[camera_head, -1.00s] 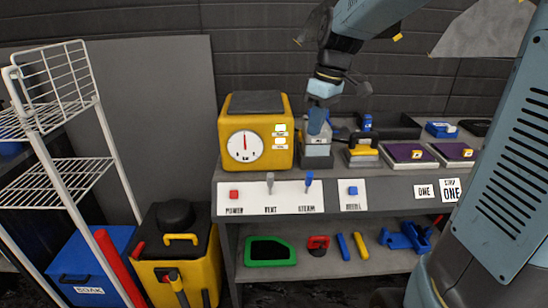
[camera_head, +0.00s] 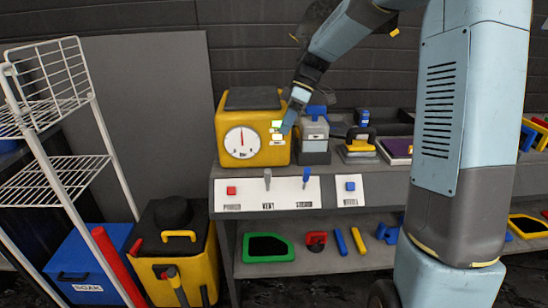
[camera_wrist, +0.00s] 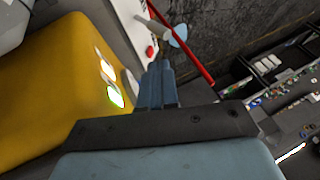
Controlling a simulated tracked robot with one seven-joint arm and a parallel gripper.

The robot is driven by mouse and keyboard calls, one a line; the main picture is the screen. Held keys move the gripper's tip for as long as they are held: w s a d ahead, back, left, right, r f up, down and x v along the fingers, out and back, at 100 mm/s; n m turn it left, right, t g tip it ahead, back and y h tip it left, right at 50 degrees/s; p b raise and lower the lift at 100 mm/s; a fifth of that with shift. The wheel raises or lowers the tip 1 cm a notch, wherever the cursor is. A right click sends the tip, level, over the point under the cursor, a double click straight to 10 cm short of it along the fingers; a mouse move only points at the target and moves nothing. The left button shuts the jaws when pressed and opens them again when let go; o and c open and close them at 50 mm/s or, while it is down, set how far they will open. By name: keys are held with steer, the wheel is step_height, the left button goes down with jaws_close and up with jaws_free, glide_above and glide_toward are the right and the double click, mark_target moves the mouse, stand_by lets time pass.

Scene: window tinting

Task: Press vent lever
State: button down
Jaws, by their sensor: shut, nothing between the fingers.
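The vent lever (camera_head: 267,177) is a small grey lever on the white panel above the label VENT, standing upright in the head view. My gripper (camera_head: 285,130) is shut and empty. It hangs in front of the right side of the yellow dial box (camera_head: 230,160), above and behind the lever and apart from it. In the wrist view my closed fingertips (camera_wrist: 160,72) point toward the white panel (camera_wrist: 130,40), with a pale lever (camera_wrist: 165,28) beyond them; I cannot tell which lever it is.
The blue steam lever (camera_head: 306,176) stands right of the vent lever. A red power button (camera_head: 231,190) is at the left and a blue button (camera_head: 350,186) at the right. A grey bottle with a blue top (camera_head: 315,135) stands close to my gripper. Space before the panel is clear.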

glide_toward(268, 181)
steer(key=shift+s+a+f, duration=0.15)
steer(key=shift+a+f, duration=0.8)
steer(key=shift+a, duration=0.3)
steer(key=shift+d, duration=0.15)
